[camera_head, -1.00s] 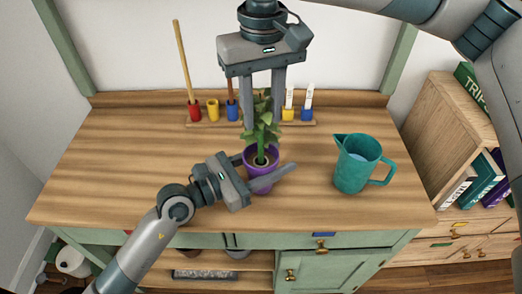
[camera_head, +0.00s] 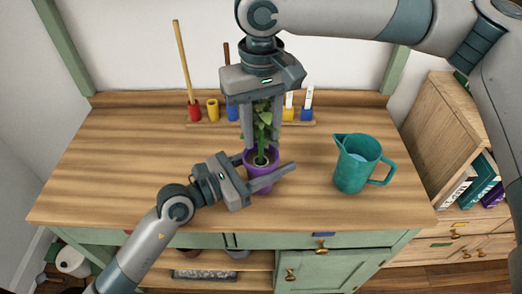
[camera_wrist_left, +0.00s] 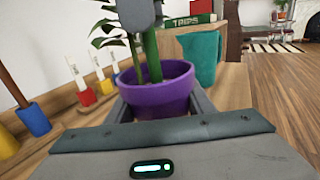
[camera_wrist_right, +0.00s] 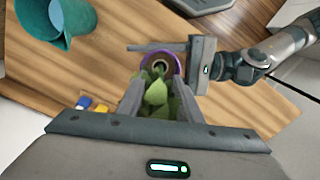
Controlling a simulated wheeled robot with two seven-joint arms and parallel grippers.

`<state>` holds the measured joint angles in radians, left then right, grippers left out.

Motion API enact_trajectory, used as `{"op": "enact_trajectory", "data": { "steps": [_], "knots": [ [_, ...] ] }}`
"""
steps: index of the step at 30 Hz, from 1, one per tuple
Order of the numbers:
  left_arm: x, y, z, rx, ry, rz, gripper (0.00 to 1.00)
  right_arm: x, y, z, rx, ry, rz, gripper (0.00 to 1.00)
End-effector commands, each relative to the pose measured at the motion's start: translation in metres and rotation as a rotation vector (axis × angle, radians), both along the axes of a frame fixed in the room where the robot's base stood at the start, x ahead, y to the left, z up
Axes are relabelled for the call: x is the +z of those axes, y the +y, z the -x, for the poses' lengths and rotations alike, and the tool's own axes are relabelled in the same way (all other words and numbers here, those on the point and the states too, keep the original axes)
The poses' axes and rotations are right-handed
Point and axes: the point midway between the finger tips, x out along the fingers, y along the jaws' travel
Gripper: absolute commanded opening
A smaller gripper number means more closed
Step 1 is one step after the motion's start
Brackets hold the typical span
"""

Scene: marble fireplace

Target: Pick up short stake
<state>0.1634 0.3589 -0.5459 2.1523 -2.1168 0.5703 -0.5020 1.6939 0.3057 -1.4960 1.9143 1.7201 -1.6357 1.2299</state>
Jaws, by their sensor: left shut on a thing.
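A brown stake (camera_head: 227,52) stands upright behind my right gripper, in line with a blue cup (camera_head: 232,113). The left wrist view shows the brown stake (camera_wrist_left: 13,75) in its blue cup (camera_wrist_left: 33,120). It looks shorter than the pale stake (camera_head: 182,60) in the red cup (camera_head: 194,112). My left gripper (camera_head: 276,170) is shut on the purple pot (camera_head: 262,178), which holds a leafy plant (camera_head: 263,122). My right gripper (camera_head: 262,142) points down, open, with one finger on each side of the plant. Leaves (camera_wrist_right: 156,95) show between its fingers in the right wrist view.
A teal pitcher (camera_head: 356,165) stands to the right of the pot. A rack at the back holds several cups, including an empty yellow cup (camera_head: 213,110) and white tags (camera_head: 308,97). The left side of the tabletop (camera_head: 110,165) is clear.

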Motion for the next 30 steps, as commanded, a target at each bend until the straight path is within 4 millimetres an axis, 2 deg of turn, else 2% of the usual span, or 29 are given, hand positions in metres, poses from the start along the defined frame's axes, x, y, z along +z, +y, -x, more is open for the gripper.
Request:
{"op": "enact_trajectory", "data": {
  "steps": [10, 11, 12, 15, 30],
  "knots": [
    [0.0008, 0.0, -0.0001, 0.0, -0.001, 0.002, 0.18, 0.0005, 0.0001, -0.0001, 0.0, 0.0, 0.0, 0.32],
    [0.0008, 0.0, -0.0001, 0.0, -0.001, 0.002, 0.18, 0.0006, 0.0001, -0.0001, 0.0, 0.0, 0.0, 0.3],
    [0.0008, 0.0, -0.0001, 0.0, -0.001, 0.002, 0.18, 0.0006, 0.0001, -0.0001, 0.0, 0.0, 0.0, 0.2],
    [0.0009, 0.0, -0.0001, 0.0, -0.001, 0.002, 0.18, 0.0006, 0.0002, 0.0, 0.0, 0.0, 0.0, 0.0],
    [0.0009, 0.0, -0.0001, 0.0, -0.001, 0.002, 0.18, 0.0067, 0.0005, -0.0004, 0.0, -0.002, -0.001, 0.0]
  ]
}}
